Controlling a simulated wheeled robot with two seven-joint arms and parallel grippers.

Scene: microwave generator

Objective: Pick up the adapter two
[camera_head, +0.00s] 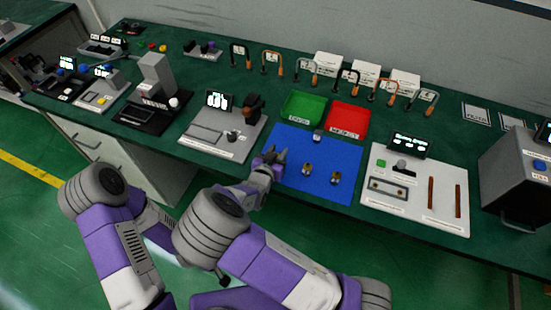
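Two small brass-and-dark fittings, a left one (307,169) and a right one (335,177), stand apart on the blue mat (290,140). A small grey piece (318,136) sits at the mat's back edge, near the trays. I cannot tell which of these is adapter two; no label is readable. My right gripper (275,155) is over the mat's left edge, left of the left fitting and apart from it. Its fingers look spread, with nothing visible between them. My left arm is folded at the lower left, and its gripper is not seen.
Green (303,108) and red (347,119) trays stand behind the mat. A white-based device (216,138) is left of the mat, and a white panel (415,190) with a display is right. A grey box machine (515,170) stands far right. Clamp-like tools line the back.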

